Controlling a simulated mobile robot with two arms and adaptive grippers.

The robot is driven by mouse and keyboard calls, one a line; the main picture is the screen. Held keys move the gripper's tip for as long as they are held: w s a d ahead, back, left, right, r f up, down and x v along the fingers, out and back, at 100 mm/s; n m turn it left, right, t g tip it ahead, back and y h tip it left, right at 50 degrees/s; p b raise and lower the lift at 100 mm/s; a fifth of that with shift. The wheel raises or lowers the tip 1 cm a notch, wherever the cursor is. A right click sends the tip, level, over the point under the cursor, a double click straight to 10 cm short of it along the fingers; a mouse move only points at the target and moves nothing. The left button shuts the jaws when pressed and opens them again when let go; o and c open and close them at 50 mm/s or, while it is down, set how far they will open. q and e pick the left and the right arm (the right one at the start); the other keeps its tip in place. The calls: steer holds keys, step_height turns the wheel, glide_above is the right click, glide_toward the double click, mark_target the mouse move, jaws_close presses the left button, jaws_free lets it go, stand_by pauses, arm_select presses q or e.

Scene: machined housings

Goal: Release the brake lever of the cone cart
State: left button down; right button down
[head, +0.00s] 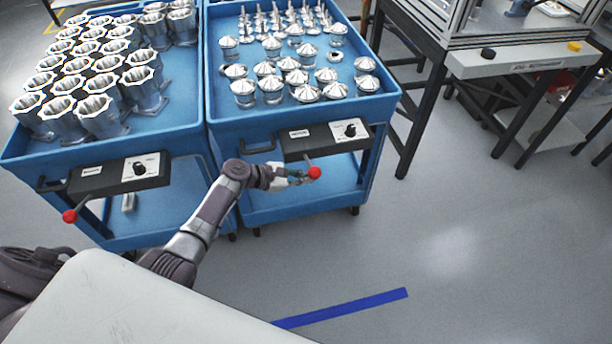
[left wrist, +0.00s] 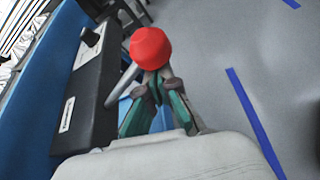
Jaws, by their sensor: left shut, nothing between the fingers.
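The cone cart (head: 390,97) is the blue cart in the middle of the head view, with metal cone parts on its top tray. Its black control box (head: 325,141) carries a dial and a brake lever ending in a red knob (head: 314,172). My left gripper (head: 299,178) is shut and empty, its fingertips close beside the knob. In the left wrist view the red knob (left wrist: 150,48) appears just beyond the green-padded fingertips (left wrist: 156,78), and the grey lever rod (left wrist: 122,84) runs beside them. I cannot tell whether they touch. My right gripper is not in view.
A second blue cart (head: 180,137) with hollow octagonal housings stands directly left, with its own red-knobbed lever (head: 70,216). A dark-legged workbench (head: 424,110) stands to the right. The grey floor in front is open, with a blue tape strip (head: 345,308).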

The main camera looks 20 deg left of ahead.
arm_select(q)
steer(key=shift+w+r, duration=0.15)
steer(key=shift+r, duration=0.35)
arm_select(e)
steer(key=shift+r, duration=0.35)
arm_select(q)
steer(key=shift+w+a+r, duration=0.1)
steer(key=shift+w+r, duration=0.05)
